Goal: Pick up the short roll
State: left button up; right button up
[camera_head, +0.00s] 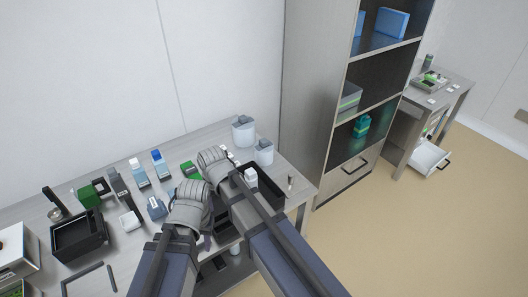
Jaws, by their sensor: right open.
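I cannot make out the short roll for certain among the small things on the table. My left gripper (189,204) is the lower one, above the front part of the metal table (110,165). My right gripper (213,163) is just beyond it, above the middle of the table. The wrists hide the fingertips and the table under them. I see nothing held in either gripper.
Two pale lidded containers (243,132) stand at the table's back right. Bottles (161,165), green boxes (88,197) and a black tray (78,238) stand left of my arms. A tall shelf cabinet (318,100) rises to the right. The floor (410,230) at right is clear.

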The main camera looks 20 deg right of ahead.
aim_at(263, 148)
jog(key=i+l, duration=0.2)
jog(key=l, duration=0.15)
jog(key=i+l+u, duration=0.1)
jog(key=i+l, duration=0.35)
jog(key=l, duration=0.25)
jog(key=i+l+u, duration=0.15)
jog(key=l, duration=0.25)
jog(key=i+l, duration=0.25)
jog(key=l+u, duration=0.05)
jog(key=l, duration=0.05)
